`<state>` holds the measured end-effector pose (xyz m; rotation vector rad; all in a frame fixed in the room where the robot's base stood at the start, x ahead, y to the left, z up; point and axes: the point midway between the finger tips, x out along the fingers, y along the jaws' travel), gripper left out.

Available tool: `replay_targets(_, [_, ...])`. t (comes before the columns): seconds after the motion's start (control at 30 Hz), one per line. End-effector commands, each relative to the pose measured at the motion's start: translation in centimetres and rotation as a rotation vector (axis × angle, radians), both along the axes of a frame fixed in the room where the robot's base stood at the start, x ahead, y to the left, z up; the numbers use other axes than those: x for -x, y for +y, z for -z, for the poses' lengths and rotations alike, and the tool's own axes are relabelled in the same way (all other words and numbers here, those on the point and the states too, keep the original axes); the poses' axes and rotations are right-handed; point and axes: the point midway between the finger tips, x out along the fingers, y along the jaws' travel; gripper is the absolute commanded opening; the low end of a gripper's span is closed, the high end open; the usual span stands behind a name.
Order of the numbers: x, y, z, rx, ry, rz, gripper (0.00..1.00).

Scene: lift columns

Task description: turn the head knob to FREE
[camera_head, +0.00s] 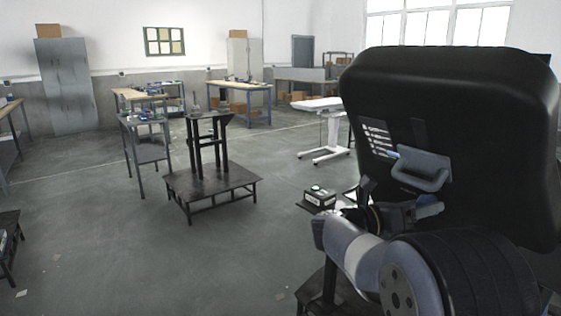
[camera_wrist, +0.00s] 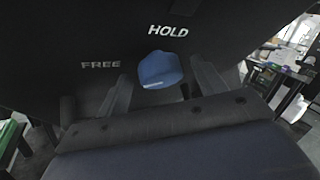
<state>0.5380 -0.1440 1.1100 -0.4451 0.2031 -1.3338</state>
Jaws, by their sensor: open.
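The blue head knob (camera_wrist: 158,70) shows in the wrist view against a dark panel (camera_wrist: 215,22). The white word HOLD (camera_wrist: 168,31) is printed just above it, and the greyer word FREE (camera_wrist: 101,65) lies to its left. The knob's narrow end points up toward HOLD. My gripper (camera_wrist: 160,76) is open, with one finger on each side of the knob and a visible gap to each. In the head view a large black padded body (camera_head: 460,100) fills the right side, and my arm reaches to its lower left. Whether the knob shows there I cannot tell.
A grey handle (camera_head: 420,170) sticks out of the black body above my wrist. A small dark box (camera_head: 319,197) stands to the left of my arm. A dark stand (camera_head: 211,185) is farther left, with open grey floor (camera_head: 200,270) in front.

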Motion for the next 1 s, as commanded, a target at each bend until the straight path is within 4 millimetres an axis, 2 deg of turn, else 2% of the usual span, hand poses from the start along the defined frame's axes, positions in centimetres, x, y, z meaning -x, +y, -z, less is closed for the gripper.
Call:
replay_targets(0.07, [0.18,-0.06,-0.57,-0.031,-0.039,-0.038,0.66])
replay_targets(0.43, [0.50,-0.16,-0.49,-0.150,-0.193,-0.186,0.66])
replay_targets(1.0, [0.53,-0.18,-0.23,-0.175,-0.224,-0.217,0.66])
